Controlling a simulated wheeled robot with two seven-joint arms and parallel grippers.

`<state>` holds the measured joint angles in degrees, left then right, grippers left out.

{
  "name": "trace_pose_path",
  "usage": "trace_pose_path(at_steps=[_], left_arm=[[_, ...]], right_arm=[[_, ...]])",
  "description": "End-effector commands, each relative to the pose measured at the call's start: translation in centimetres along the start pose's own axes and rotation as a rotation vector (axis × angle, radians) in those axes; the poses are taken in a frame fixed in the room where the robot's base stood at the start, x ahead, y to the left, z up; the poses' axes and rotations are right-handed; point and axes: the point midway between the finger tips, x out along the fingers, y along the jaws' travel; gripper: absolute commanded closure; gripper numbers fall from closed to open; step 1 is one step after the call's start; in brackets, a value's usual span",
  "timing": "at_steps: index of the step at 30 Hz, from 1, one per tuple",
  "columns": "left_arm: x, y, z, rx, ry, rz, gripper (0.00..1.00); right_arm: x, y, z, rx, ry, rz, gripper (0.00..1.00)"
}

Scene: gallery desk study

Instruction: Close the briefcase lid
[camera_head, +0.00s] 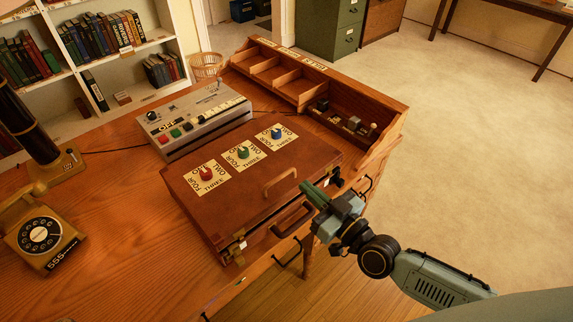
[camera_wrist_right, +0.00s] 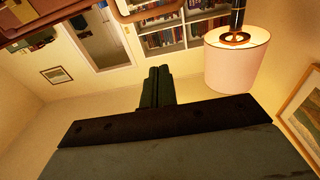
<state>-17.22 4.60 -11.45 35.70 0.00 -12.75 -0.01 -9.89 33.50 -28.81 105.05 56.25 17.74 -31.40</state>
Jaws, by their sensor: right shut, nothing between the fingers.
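The brown leather briefcase (camera_head: 232,204) lies on the wooden desk. Its lid (camera_head: 250,170) looks flat over the body; I cannot tell whether it is fully down. Three labelled dials, red, green and blue, and a tan handle (camera_head: 280,181) sit on the lid. A dark handle (camera_head: 292,217) is on the front side, with a latch (camera_head: 240,243) near the left front corner. My right gripper (camera_head: 312,190) is shut and empty at the briefcase's right front edge; contact is unclear. Its green fingers (camera_wrist_right: 157,87) are together in the wrist view. My left gripper is out of view.
A grey control box (camera_head: 195,118) stands behind the briefcase. A wooden organizer (camera_head: 345,105) with compartments borders the desk's right side. A rotary telephone (camera_head: 42,235) is at left. The wrist view appears upside down, with a lamp (camera_wrist_right: 235,65). Open floor lies right of the desk.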

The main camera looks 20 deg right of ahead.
Motion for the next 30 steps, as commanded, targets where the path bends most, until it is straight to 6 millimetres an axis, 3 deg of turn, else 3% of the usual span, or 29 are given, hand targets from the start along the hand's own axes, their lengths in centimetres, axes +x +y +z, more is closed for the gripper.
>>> trace_pose_path(at_steps=[5,18,22,30], left_arm=[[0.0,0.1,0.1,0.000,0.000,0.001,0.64],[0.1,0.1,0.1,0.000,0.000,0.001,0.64],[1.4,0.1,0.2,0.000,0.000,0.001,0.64],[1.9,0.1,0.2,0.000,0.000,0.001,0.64]], right_arm=[[1.4,0.0,0.0,0.001,0.000,0.001,1.00],[10.3,0.0,0.0,0.001,0.001,0.000,1.00],[9.2,0.0,2.5,-0.003,-0.006,-0.002,1.00],[8.7,0.0,3.9,0.000,-0.002,0.000,1.00]])
